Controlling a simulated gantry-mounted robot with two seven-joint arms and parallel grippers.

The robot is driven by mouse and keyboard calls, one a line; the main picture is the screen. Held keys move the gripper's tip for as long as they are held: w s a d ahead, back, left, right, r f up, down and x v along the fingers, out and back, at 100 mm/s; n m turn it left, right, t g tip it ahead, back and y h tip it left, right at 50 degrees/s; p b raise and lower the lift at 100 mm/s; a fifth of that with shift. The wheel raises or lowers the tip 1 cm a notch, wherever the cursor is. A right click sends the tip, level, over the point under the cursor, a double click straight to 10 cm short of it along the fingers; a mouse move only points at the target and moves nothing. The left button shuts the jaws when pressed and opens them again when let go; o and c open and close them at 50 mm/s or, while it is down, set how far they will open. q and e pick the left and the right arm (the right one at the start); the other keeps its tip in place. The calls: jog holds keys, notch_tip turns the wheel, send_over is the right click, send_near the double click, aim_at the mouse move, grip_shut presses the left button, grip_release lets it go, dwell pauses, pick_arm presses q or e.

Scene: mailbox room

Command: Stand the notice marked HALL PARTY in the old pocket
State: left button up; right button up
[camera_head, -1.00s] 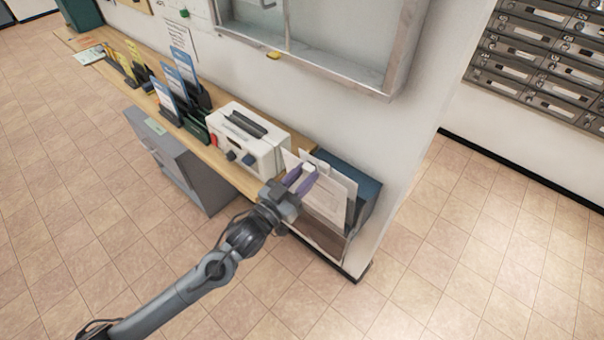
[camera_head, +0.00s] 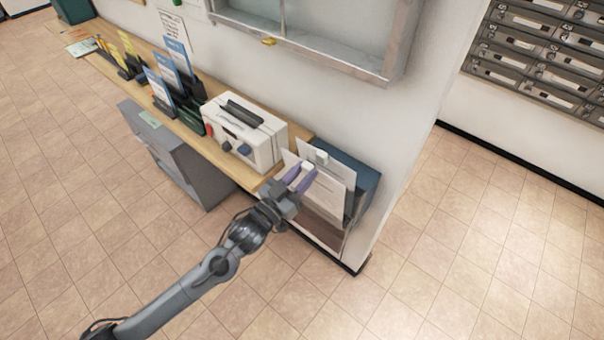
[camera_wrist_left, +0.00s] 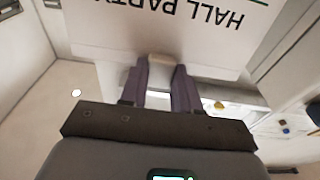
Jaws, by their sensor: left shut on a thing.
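My left gripper (camera_head: 304,178) is shut on the white tab of the HALL PARTY notice (camera_head: 322,195), a white sheet. In the left wrist view the notice (camera_wrist_left: 165,25) fills the top, its lettering upside down, with the tab between the purple fingers (camera_wrist_left: 157,85). Just behind it in the head view is another white sheet (camera_head: 340,165) with its own white tab, in front of a dark blue box (camera_head: 366,185) at the shelf's right end. No label shows which pocket is the old one. The right gripper is out of view.
A white machine (camera_head: 245,135) with dark knobs stands on the wooden shelf (camera_head: 215,158), left of the gripper. Holders with blue-headed leaflets (camera_head: 165,85) are farther left. A glass-fronted wall case (camera_head: 310,35) hangs above. A grey cabinet (camera_head: 175,155) stands below.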

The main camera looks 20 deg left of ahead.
pick_arm(q)
jog(key=o, duration=1.1)
jog(key=shift+c, duration=0.2)
jog(key=p+v, duration=0.1)
jog(key=v, duration=0.9)
jog(key=shift+s+a, duration=0.15)
jog(key=shift+s, duration=0.25)
